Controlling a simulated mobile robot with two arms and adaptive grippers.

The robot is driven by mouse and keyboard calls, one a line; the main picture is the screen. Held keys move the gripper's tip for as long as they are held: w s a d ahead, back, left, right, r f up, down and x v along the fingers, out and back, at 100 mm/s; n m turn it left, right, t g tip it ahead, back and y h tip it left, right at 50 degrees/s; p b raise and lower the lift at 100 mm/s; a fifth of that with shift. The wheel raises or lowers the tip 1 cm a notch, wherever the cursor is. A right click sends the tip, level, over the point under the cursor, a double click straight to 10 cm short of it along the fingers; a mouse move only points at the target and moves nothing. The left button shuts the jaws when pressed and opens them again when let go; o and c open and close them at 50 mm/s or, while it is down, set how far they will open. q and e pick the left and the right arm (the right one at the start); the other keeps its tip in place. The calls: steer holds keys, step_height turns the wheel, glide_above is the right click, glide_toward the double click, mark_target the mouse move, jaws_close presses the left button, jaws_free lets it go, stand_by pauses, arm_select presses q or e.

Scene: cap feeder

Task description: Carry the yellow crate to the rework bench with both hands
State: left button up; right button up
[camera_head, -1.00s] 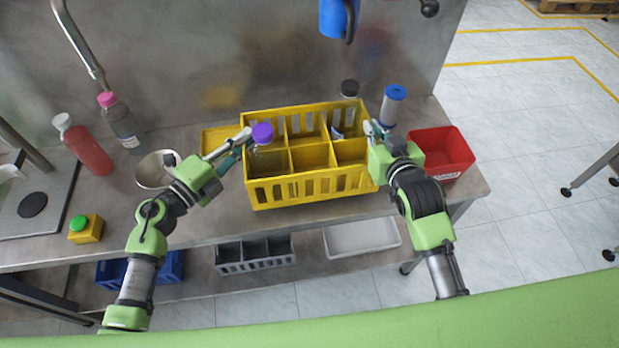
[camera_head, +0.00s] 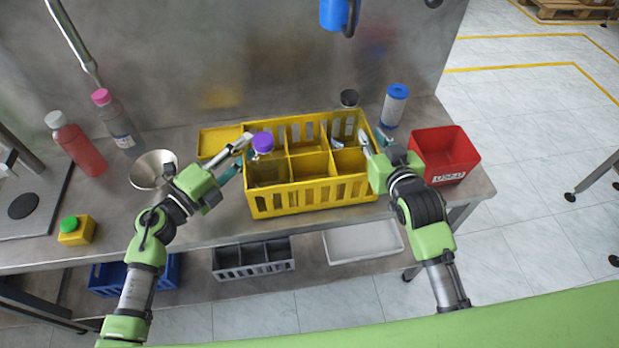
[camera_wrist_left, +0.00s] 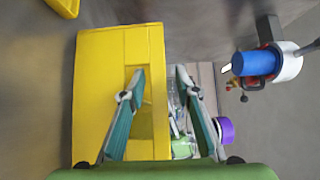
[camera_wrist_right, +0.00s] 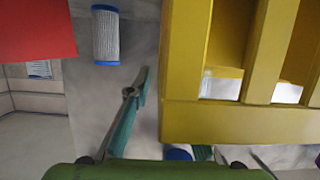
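The yellow crate (camera_head: 315,193) stands on the metal table, divided into several compartments. A clear bottle with a purple cap (camera_head: 263,142) is in its left front compartment, and a black-capped bottle (camera_head: 349,98) shows at its back right. My right gripper (camera_head: 373,140) is at the right end wall. In the right wrist view one finger is outside the crate wall (camera_wrist_right: 220,122) and the other is mostly hidden behind it.
A red bin (camera_head: 440,145) and a blue-capped cylinder (camera_head: 395,108) stand close to the crate's right. A funnel (camera_head: 152,170), a red bottle (camera_head: 78,148) and a pink-capped bottle (camera_head: 118,122) are on the left. A grey crate (camera_head: 254,270) and white tray (camera_head: 363,242) are below.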

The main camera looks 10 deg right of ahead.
steer(key=shift+s, duration=0.15)
arm_select(q)
steer(key=v, duration=0.8)
arm_select(e)
steer(key=v, duration=1.1)
steer(key=shift+s+r, duration=0.2)
steer(key=shift+s, duration=0.15)
arm_select(q)
steer(key=shift+s, duration=0.1)
arm_select(e)
steer(key=shift+f, duration=0.1)
